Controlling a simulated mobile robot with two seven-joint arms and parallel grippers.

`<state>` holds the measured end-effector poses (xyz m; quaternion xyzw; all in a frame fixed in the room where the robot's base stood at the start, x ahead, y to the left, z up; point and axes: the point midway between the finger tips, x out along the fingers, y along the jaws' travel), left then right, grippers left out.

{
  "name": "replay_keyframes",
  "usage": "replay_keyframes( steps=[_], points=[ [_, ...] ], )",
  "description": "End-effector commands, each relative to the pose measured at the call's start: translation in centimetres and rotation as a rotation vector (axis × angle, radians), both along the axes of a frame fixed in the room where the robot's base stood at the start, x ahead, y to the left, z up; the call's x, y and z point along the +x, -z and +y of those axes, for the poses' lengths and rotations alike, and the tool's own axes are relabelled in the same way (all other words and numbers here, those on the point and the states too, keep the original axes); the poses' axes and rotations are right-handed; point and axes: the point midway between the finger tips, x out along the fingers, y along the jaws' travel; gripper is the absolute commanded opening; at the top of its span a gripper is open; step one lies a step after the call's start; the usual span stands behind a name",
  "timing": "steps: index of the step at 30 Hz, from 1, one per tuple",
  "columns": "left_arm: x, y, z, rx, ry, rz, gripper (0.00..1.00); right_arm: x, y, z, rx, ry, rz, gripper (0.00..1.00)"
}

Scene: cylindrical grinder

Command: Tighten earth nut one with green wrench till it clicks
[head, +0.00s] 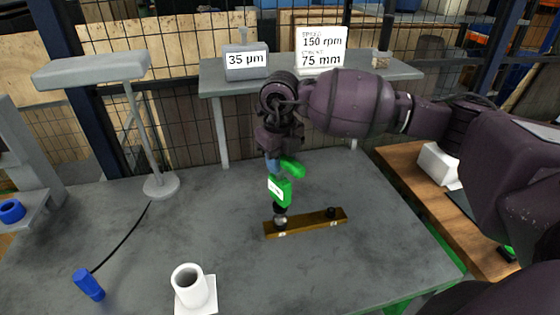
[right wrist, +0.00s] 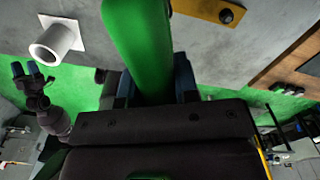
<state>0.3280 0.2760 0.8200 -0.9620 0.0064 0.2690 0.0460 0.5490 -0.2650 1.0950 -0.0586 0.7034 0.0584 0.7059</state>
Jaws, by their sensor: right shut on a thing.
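The green wrench (head: 280,190) stands roughly upright in the head view, with a white label and a dark lower end. My right gripper (head: 273,163) is shut on its upper part. The green handle (right wrist: 140,45) also shows between the fingers in the right wrist view. A brass bar (head: 306,222) lies below with a dark nut (head: 331,212) near its right end. The wrench's lower end is at the bar's left end and hides most of the nut there; I cannot tell if it is fully seated. My left gripper (right wrist: 28,76) seems to show small at left in the wrist view; its jaws are unclear.
A white cup (head: 189,287) stands on a white square at the front. A blue cylinder (head: 88,284) with a black cable lies at left. A grey lamp-like stand (head: 160,186) rises behind it. A shelf (head: 390,70) with signs spans the back. The table's middle left is clear.

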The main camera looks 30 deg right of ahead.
Motion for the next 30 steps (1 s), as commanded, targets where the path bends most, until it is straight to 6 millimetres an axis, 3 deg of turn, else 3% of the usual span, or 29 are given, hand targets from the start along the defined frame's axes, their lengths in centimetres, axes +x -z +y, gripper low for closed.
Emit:
replay_keyframes(
  steps=[1,8,30],
  points=[
    [-0.1,0.3,0.0,0.0,0.0,0.003,0.57,-0.3,0.7,0.0,-0.002,-0.014,0.014,0.0],
    [-0.5,0.6,0.1,0.0,-0.002,0.01,0.57,-0.3,0.5,0.0,-0.002,-0.044,0.013,0.0],
    [0.0,-1.6,0.0,0.0,-0.001,-0.004,0.57,-0.1,-3.3,0.0,-0.001,-0.042,0.002,0.0]
  ],
)
